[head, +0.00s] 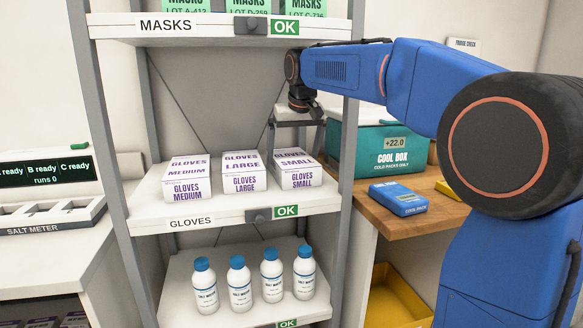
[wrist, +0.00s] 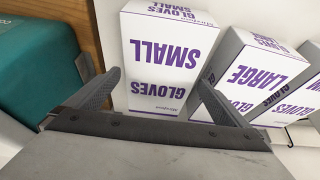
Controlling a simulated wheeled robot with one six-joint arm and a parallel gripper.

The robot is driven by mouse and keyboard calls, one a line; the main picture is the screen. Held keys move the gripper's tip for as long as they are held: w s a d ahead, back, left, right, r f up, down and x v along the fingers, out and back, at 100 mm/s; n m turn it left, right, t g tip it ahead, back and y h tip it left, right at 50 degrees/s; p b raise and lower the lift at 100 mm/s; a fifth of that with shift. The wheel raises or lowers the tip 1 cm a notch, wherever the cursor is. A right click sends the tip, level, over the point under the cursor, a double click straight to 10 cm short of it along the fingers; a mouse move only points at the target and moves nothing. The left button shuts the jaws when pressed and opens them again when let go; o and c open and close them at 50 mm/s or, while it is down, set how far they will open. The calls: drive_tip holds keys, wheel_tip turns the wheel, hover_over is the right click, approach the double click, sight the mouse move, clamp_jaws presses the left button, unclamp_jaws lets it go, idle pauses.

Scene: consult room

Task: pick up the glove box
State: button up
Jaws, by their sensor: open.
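Three white glove boxes with purple print stand in a row on the middle shelf: medium (head: 187,180), large (head: 244,173) and small (head: 295,170). My gripper (head: 296,120) is above and behind the small box in the head view, near the right shelf post. In the wrist view my gripper (wrist: 160,90) is open, with one finger at each side of the small box (wrist: 163,60). The right finger is near the gap between it and the large box (wrist: 243,75). The medium box (wrist: 295,90) is farther right. I cannot tell whether the fingers touch the boxes.
The shelf board (head: 160,216) has a GLOVES label and a green OK tag. Mask boxes (head: 246,5) are above, and white bottles (head: 240,284) below.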

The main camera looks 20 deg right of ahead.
sight(291, 156)
drive_tip(key=shift+w+f, duration=1.2)
drive_tip(key=shift+f, duration=0.2)
drive_tip(key=shift+c, duration=0.6)
drive_tip(key=c, duration=1)
drive_tip(key=shift+c, duration=0.3)
drive_tip(key=shift+r, duration=0.2)
